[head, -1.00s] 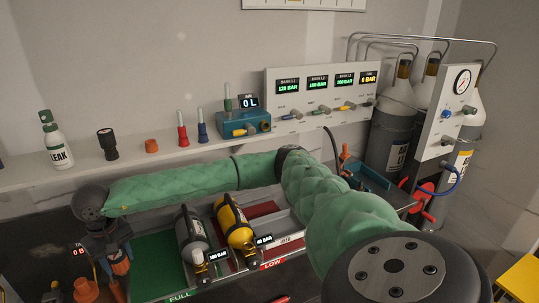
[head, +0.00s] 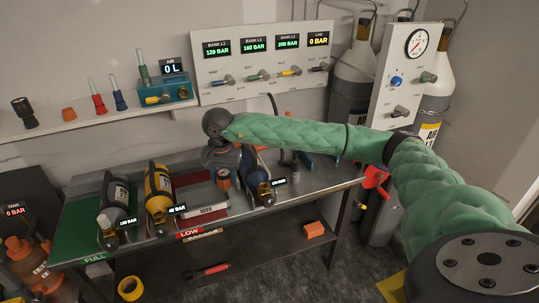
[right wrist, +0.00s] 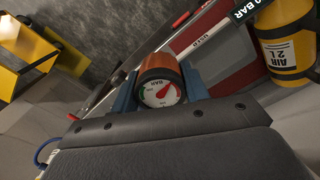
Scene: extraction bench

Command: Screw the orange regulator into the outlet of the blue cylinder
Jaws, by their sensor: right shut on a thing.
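The orange regulator (right wrist: 157,68), with its round white gauge facing the camera, sits between the blue fingers of my right gripper (right wrist: 160,90) in the right wrist view. In the head view my right gripper (head: 222,172) points down over the bench, and the regulator (head: 223,180) shows below it. The blue cylinder (head: 256,170) lies on the bench just right of this gripper, its brass valve end toward the front edge. The regulator is beside the cylinder and looks apart from its outlet. My right forearm covers the cylinder's far end. My left gripper is out of view.
A yellow cylinder (head: 159,190) and a grey cylinder (head: 116,201) lie to the left on the bench (head: 75,225). A shelf (head: 70,128) with small fittings and a gauge panel (head: 262,62) stand behind. An orange block (head: 313,229) lies on the lower shelf.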

